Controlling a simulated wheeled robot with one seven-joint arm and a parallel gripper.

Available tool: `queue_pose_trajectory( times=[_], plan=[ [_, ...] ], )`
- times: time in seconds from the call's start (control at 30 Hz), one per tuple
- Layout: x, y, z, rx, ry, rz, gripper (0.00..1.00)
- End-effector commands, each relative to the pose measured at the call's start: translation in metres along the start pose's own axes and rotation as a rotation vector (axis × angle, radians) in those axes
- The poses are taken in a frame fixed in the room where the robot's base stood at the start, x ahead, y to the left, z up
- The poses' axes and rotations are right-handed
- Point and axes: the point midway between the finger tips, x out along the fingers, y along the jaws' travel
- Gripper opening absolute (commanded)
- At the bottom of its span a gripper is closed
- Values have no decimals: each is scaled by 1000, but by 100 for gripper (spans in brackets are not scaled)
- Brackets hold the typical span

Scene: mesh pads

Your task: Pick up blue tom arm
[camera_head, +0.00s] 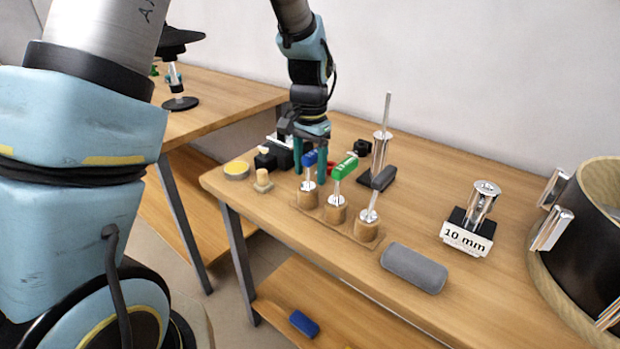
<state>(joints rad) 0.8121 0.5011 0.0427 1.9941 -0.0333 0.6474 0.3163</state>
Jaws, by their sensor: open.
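The blue tom arm (309,158) stands upright at the left end of a row on a wooden holder (347,229). Its blue top sits above a metal rod and a round wooden base. My gripper (311,172) points down from above at this blue top, with teal fingers to its left and right. The gripper is open. The fingers seem to be around or just behind the blue top; I cannot tell whether they touch it. A green-topped tom arm (345,168) and a grey-topped one (383,179) stand to the right in the same holder.
A metal clamp on a "10 mm" block (468,239) and a black drum (590,240) stand to the right. A yellow-topped tin (237,170) is left. A tall metal rod stand (381,150) is behind the row.

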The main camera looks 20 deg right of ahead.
Motion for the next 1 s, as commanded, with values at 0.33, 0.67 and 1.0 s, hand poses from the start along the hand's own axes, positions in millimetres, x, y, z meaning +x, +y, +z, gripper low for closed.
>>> queue_pose_trajectory(
  times=[0.33, 0.67, 1.0],
  plan=[
    [0, 0, 0, 0, 1, 0, 37],
    [-1, 0, 0, 0, 1, 0, 0],
    [-1, 0, 0, 0, 1, -1, 0]
  ],
)
